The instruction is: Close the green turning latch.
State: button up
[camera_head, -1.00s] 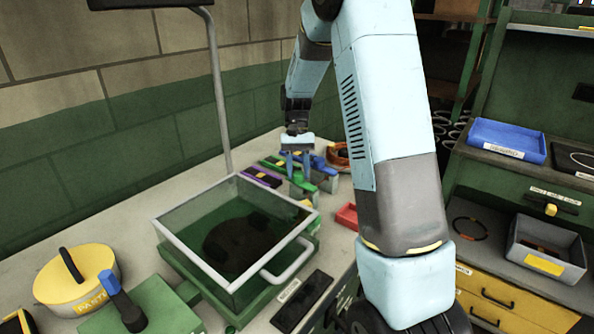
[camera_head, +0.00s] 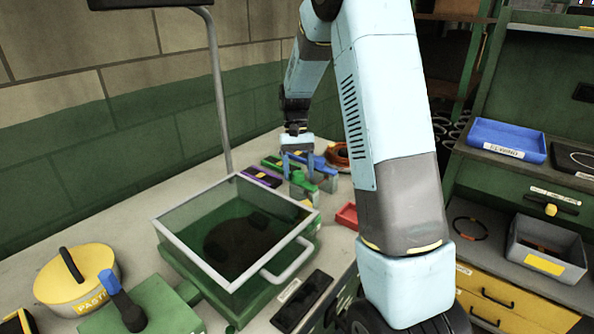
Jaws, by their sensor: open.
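The green turning latch (camera_head: 302,181) is among a row of coloured parts on the bench, beyond the clear-lidded box. It sits on a grey block and its handle points toward the near right. My gripper (camera_head: 298,170) is open, pointing down just above and behind the latch. Part of the latch is hidden by the fingers.
Purple (camera_head: 262,177) and blue (camera_head: 320,161) parts flank the latch closely. The clear-lidded box (camera_head: 236,240) with a grey handle stands in front. A red tray (camera_head: 346,215) lies to the right. A yellow round tin (camera_head: 77,279) is at the left.

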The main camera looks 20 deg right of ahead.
jog(key=a+v, duration=0.1)
jog(key=v, duration=1.2)
jog(key=shift+d+r, duration=0.4)
jog(key=shift+d, duration=0.1)
